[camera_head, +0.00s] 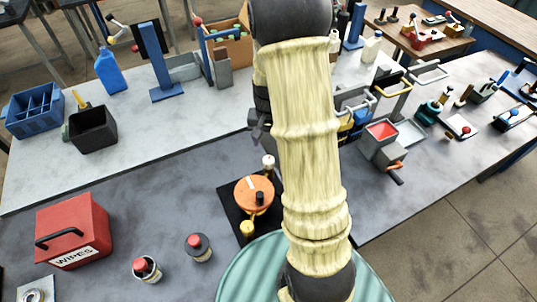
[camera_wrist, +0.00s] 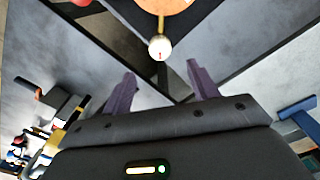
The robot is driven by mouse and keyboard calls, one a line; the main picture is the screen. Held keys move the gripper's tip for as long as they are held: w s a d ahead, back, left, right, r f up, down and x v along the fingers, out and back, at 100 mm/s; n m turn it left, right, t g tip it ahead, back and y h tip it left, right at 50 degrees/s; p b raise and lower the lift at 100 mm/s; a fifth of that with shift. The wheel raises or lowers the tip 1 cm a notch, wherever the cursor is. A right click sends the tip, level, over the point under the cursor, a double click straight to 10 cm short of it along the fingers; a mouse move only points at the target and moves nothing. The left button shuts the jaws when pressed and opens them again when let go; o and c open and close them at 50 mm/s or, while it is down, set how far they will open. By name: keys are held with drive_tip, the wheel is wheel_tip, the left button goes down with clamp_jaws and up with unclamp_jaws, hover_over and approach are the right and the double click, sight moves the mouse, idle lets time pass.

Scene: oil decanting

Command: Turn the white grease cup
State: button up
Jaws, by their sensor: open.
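The white grease cup (camera_wrist: 160,49) is a small round white cap with a red mark, at the end of a thin brass stem from the orange disc (camera_wrist: 172,3). In the head view the white cup (camera_head: 268,160) stands at the far side of the orange disc (camera_head: 254,194), on a black plate. A yellow cup (camera_head: 247,229) stands at its near side. My gripper (camera_wrist: 160,69) is open and empty, its two purple fingers spread just short of the white cup, which lies in line with the gap. In the head view my arm hides most of the gripper.
A red WIPES box (camera_head: 75,232) and two red-capped bottles (camera_head: 147,269) (camera_head: 198,247) stand at the left front. A black bin (camera_head: 93,129) is farther back. A grey box with a red inside (camera_head: 382,140) stands right of my arm.

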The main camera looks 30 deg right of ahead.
sight(269, 159)
wheel_tip(269, 159, down, 9)
drive_tip(key=shift+r+p, duration=0.2)
drive_tip(key=shift+p, duration=0.55)
drive_tip(key=c, duration=1)
drive_tip(key=shift+m, duration=0.4)
drive_tip(key=m+b, duration=0.1)
drive_tip(key=m, duration=0.7)
drive_tip(key=shift+r+m, duration=0.1)
drive_tip(key=shift+m, duration=0.2)
